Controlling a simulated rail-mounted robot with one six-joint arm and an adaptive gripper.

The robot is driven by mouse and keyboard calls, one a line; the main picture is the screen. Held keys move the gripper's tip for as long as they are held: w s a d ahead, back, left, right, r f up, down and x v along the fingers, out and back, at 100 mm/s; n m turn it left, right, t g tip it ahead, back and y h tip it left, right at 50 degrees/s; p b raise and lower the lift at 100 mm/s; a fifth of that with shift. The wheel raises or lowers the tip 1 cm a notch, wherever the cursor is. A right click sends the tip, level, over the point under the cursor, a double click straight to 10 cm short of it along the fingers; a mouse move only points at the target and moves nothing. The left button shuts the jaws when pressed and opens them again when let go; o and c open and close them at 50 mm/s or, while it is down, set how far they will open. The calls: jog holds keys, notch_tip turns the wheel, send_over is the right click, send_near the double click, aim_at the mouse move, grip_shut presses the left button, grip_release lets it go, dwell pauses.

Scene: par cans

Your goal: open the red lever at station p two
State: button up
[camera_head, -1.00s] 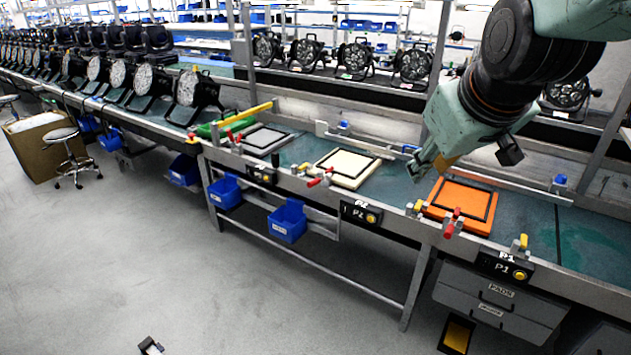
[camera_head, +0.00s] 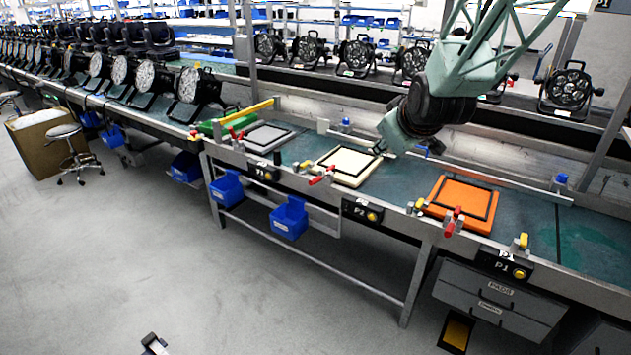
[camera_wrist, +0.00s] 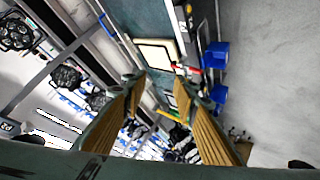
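The P2 station carries a dark P2 label with a yellow button (camera_head: 372,216) on the bench's front rail. Its red lever (camera_head: 321,179) is on the rail to the label's left, in front of a cream panel (camera_head: 347,166). In the wrist view the red lever (camera_wrist: 188,68) shows just beyond the right fingertip, and the cream panel (camera_wrist: 157,52) lies beyond the gap between the fingers. My gripper (camera_wrist: 158,80) is open and empty, its two fingers wide apart. In the head view my gripper (camera_head: 380,149) is above and right of the cream panel, apart from the lever.
An orange panel (camera_head: 459,203) with red and yellow levers is at the P1 station to the right. A grey panel (camera_head: 263,137) with a red lever is to the left. Blue bins (camera_head: 289,219) hang below the bench. Stage lights (camera_head: 354,56) stand behind.

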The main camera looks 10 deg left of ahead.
jog(key=w+a+f+n+t+p, duration=0.1)
jog(key=w+a+f, duration=0.25)
jog(key=w, duration=0.25)
jog(key=w+a+f+n+t, duration=0.1)
jog(key=w+a+f+n, duration=0.1)
jog(key=w+f, duration=0.3)
jog(key=n+t+y+p, duration=0.3)
jog(key=n+t+y, duration=0.15)
jog(key=n, duration=0.25)
send_near(315, 180)
jog(key=s+d, duration=0.1)
jog(key=shift+s+f+t, duration=0.2)
jog(key=shift+f, duration=0.25)
jog(key=shift+s+f+t, duration=0.15)
jog(key=shift+s+f, duration=0.1)
jog(key=shift+f, duration=0.25)
jog(key=shift+w, duration=0.1)
jog(key=shift+b+x, duration=1.15)
jog(key=shift+x, duration=5.65)
jog(key=shift+f, duration=0.1)
